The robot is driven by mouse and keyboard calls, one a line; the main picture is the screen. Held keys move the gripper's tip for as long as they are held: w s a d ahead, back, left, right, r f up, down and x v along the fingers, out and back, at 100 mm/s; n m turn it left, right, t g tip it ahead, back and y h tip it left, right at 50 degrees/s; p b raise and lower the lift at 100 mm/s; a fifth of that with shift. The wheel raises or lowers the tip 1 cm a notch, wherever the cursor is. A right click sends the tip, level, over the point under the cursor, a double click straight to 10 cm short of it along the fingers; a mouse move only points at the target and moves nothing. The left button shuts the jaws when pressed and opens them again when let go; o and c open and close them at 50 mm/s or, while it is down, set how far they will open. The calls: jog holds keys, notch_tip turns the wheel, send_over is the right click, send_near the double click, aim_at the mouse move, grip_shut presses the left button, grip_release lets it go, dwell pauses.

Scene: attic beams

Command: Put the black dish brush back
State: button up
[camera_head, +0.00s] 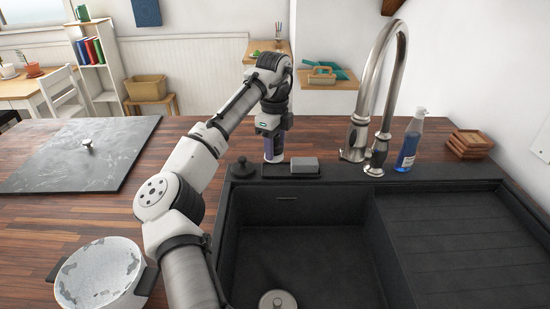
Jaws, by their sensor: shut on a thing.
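My gripper (271,130) points down behind the sink's back left corner. It is shut on a dark purplish upright cylinder (273,150) with a paler lower end, at the left part of a small black caddy tray (309,175). I cannot tell whether the cylinder touches the tray, nor what exactly it is. A small black round-knobbed thing (243,169) stands just left of the tray on the sink's rim. It could be the black dish brush, but it is too small to be sure. A grey sponge (304,165) lies in the tray's right part.
The black sink (300,230) and its drainboard (455,235) fill the front right. A tall tap (385,100) and a blue soap bottle (409,142) stand behind it. Wooden coasters (470,142), a pot (100,272) and a dark slab (85,160) occupy the counter.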

aim_at(275, 159)
jog(key=shift+f+p, duration=0.35)
jog(key=shift+f, duration=1.95)
jog(key=o, duration=0.9)
jog(key=shift+f, duration=0.1)
notch_tip(275, 159, up, 12)
jog(key=shift+s+r+b, duration=0.1)
jog(key=shift+b, duration=0.45)
